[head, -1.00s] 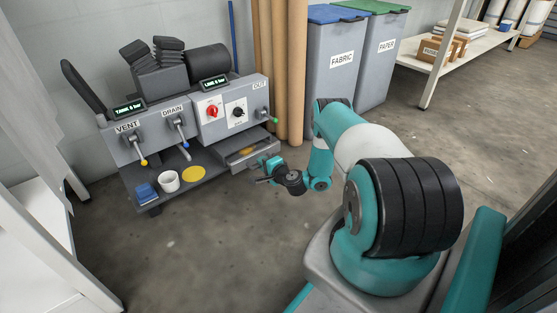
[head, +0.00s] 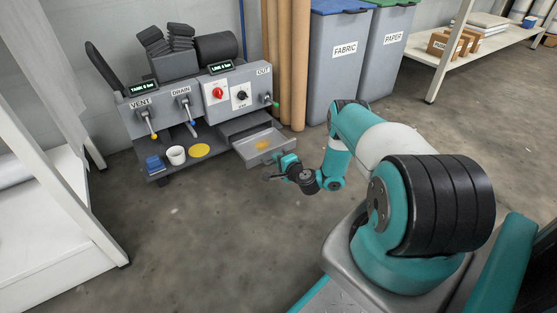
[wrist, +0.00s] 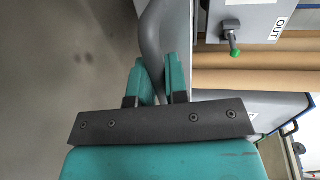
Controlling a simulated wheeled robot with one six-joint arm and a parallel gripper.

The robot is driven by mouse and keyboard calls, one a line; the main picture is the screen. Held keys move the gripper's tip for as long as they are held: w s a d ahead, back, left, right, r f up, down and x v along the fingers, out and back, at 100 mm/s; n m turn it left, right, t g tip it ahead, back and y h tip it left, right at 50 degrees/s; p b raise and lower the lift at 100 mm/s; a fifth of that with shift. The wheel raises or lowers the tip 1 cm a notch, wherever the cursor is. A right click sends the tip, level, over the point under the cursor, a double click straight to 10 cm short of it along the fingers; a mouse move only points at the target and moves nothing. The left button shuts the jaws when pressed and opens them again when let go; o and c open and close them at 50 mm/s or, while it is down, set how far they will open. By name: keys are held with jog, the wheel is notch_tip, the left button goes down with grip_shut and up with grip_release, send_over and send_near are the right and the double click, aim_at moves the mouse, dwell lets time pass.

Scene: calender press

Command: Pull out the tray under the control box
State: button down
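My gripper (head: 274,169) is at the tray's front in the head view. In the wrist view my gripper (wrist: 156,70) has its two teal fingers on either side of the grey curved tray handle (wrist: 151,38), closed against it. The tray's front panel (wrist: 179,30) is just right of the handle. In the head view the handle is mostly hidden by my gripper.
The press shelf left of the tray holds a white cup (head: 176,155), a blue stack (head: 154,164) and a yellow disc (head: 199,150). Brown rolls (head: 283,70) and the fabric bin (head: 336,70) stand behind at right. The floor in front is clear.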

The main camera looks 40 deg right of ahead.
jog(key=c, duration=1.1)
grip_release()
jog(key=shift+c, duration=0.2)
jog(key=p+v, duration=1.7)
jog(key=shift+s, duration=0.25)
jog(key=shift+w, duration=0.1)
